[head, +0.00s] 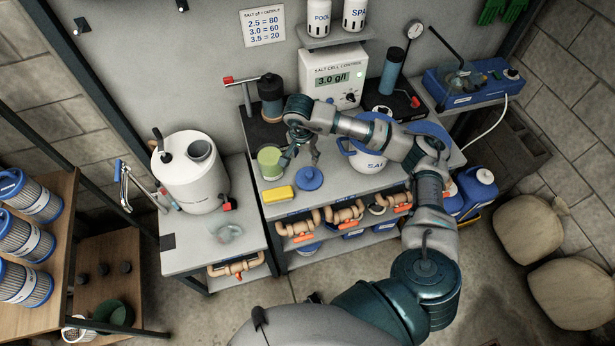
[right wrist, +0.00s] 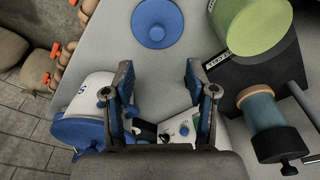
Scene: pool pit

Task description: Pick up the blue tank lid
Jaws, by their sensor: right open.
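The blue tank lid (head: 309,179), a round disc with a small raised knob, lies flat on the grey bench top near its front edge. In the right wrist view the lid (right wrist: 157,22) shows whole, beyond my fingertips. My right gripper (head: 301,157) is just behind the lid in the head view, pointing down. In the wrist view the jaws (right wrist: 158,70) are spread wide with nothing between them, apart from the lid. My left gripper is not in view.
A green-topped cup (head: 270,162) stands left of the gripper, and a yellow sponge (head: 279,195) lies left of the lid. The white salt bucket (head: 362,160) is on the right, partly behind my arm. A white tank (head: 190,180) stands on the left bench.

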